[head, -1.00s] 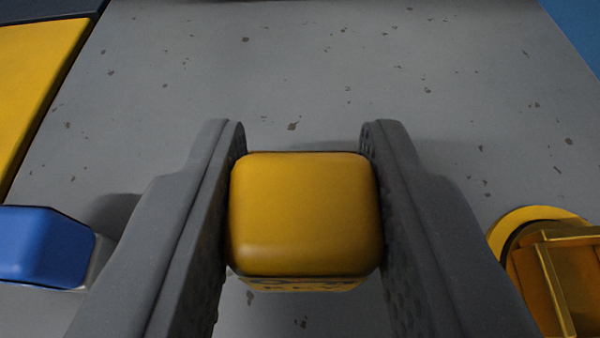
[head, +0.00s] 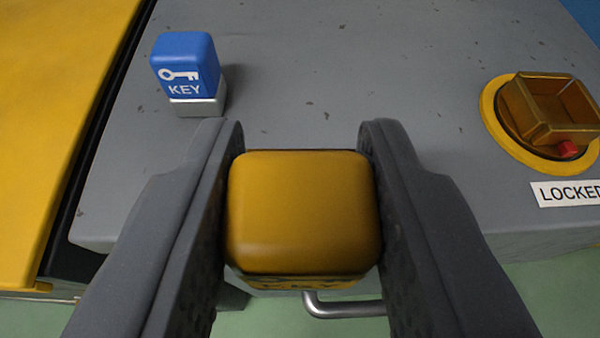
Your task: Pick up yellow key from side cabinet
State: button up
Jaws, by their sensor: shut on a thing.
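The yellow key (head: 303,212) is a rounded block with dark lettering on its lower front face, partly cut off. My gripper (head: 302,150) is shut on it, one grey finger against each side. The key is held in front of the camera, over the front edge of the grey side cabinet (head: 330,60). The cabinet top is speckled with dark chips. Whether the key is clear of the cabinet top is hard to judge from this view, but floor and a handle show below it.
A blue key (head: 185,65) stands on the cabinet at the upper left. A yellow-ringed covered switch (head: 545,110) with a "LOCKED" label (head: 570,193) is at the right. A metal handle (head: 345,308) is below. A yellow panel (head: 60,120) lies left; green floor (head: 560,285) is lower right.

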jog(key=b, duration=0.3)
jog(key=shift+s+a+f, duration=0.15)
jog(key=shift+s, duration=0.25)
jog(key=b, duration=0.1)
jog(key=s+b, duration=0.1)
jog(key=b, duration=0.1)
jog(key=shift+s+a+r, duration=0.1)
jog(key=shift+a+r, duration=0.1)
